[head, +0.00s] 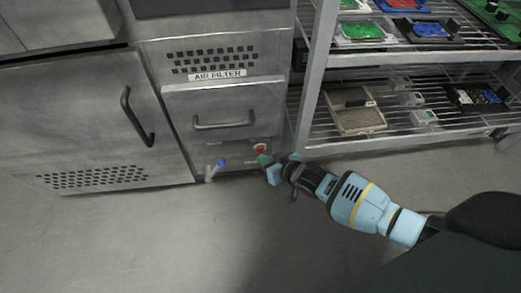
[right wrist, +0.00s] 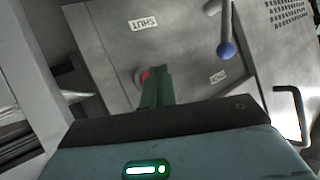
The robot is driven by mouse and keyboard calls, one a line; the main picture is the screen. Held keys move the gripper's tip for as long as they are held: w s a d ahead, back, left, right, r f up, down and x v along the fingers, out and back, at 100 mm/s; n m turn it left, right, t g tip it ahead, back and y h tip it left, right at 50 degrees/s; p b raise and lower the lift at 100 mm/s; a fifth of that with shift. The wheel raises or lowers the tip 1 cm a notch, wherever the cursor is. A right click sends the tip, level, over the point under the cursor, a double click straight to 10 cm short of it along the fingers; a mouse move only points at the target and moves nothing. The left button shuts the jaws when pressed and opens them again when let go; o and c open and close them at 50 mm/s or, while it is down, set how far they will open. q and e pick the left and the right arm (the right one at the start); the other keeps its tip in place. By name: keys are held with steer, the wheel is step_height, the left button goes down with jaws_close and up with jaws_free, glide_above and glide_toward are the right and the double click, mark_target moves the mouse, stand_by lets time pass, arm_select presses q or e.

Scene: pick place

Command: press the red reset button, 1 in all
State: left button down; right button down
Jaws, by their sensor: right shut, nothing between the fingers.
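The red button (head: 260,148) is low on the front of the metal cabinet, below the air filter drawer. My right gripper (head: 264,160) is at the panel just below the button in the head view, its green fingers shut and empty. In the right wrist view the red button (right wrist: 144,75) shows beside the tips of the shut green fingers (right wrist: 158,80), partly covered by them. I cannot tell whether the fingertips touch it. My left gripper is not in view.
A lever with a blue knob (head: 221,162) sticks out left of the button; it also shows in the right wrist view (right wrist: 226,50). The drawer handle (head: 224,124) is above. A wire shelf rack (head: 312,90) with trays stands close on the right. The floor in front is clear.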

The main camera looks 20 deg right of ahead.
steer(key=shift+w, duration=0.15)
stand_by(0.5)
steer(key=shift+w+d, duration=0.15)
steer(key=shift+w, duration=0.15)
steer(key=shift+w+d+b, duration=0.1)
steer(key=shift+w+b, duration=0.3)
steer(key=shift+b, duration=0.15)
stand_by(0.6)
stand_by(0.3)
steer(key=shift+s+a+p, duration=0.25)
steer(key=shift+s+p, duration=0.5)
steer(key=shift+s, duration=0.1)
steer(key=shift+s+a+p, duration=0.25)
steer(key=shift+s+p, duration=0.3)
steer(key=shift+s, duration=0.25)
steer(key=shift+s+a+p, duration=0.2)
steer(key=shift+s+p, duration=0.35)
steer(key=shift+s, duration=0.25)
steer(key=shift+s+a+p, duration=0.25)
steer(key=shift+s+p, duration=0.3)
steer(key=shift+s, duration=0.25)
